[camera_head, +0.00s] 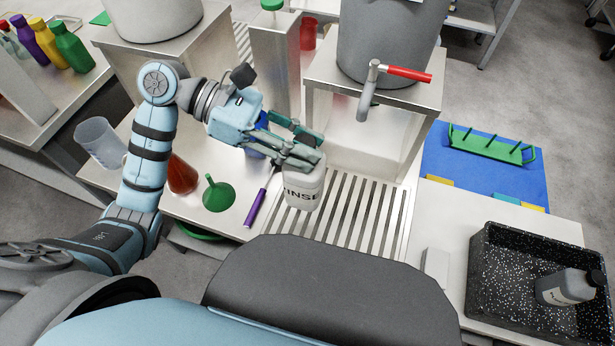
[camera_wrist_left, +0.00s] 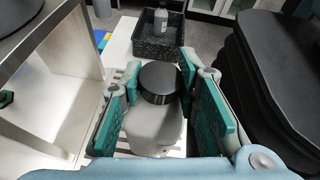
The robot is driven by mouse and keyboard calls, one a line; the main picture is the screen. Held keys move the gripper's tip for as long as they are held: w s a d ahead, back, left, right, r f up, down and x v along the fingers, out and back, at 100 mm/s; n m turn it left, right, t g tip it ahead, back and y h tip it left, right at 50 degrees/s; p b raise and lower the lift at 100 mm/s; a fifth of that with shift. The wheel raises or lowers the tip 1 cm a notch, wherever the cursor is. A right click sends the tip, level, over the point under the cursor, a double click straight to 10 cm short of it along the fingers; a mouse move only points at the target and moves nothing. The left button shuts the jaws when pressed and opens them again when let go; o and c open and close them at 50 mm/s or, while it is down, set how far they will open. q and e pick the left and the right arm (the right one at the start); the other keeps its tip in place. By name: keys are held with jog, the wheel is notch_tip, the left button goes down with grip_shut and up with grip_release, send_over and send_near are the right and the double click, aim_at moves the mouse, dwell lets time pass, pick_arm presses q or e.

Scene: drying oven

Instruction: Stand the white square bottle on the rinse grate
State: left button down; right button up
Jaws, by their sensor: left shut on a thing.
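The white square bottle (camera_head: 303,190), marked RINSE, is upright in my left gripper (camera_head: 300,153). In the left wrist view the bottle (camera_wrist_left: 153,130) has a black cap (camera_wrist_left: 160,82) and sits between the two green-padded fingers (camera_wrist_left: 163,88), which are shut on it. The rinse grate (camera_head: 358,215) is a slatted metal panel in front of the steel stand. The bottle is at the grate's left edge in the head view. I cannot tell whether its base touches the grate. My right gripper is in neither view.
A purple marker-like stick (camera_head: 255,208), a green funnel (camera_head: 217,194) and a flask of red-brown liquid (camera_head: 182,175) are left of the bottle. A steel stand (camera_head: 372,100) with a red-handled tap (camera_head: 400,74) rises behind the grate. A black speckled tray (camera_head: 500,310) is at right.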

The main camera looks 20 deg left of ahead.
aim_at(323, 182)
pick_arm(q)
notch_tip(323, 182, down, 8)
jog(key=shift+f+b, duration=0.2)
jog(key=shift+b, duration=0.35)
jog(key=shift+f, duration=0.15)
jog(key=c, duration=1.2)
grip_release()
jog(key=shift+a+r, duration=0.2)
jog(key=shift+r, duration=0.05)
jog(key=v, duration=1.1)
jog(key=shift+a+r, duration=0.15)
jog(key=shift+a, duration=0.1)
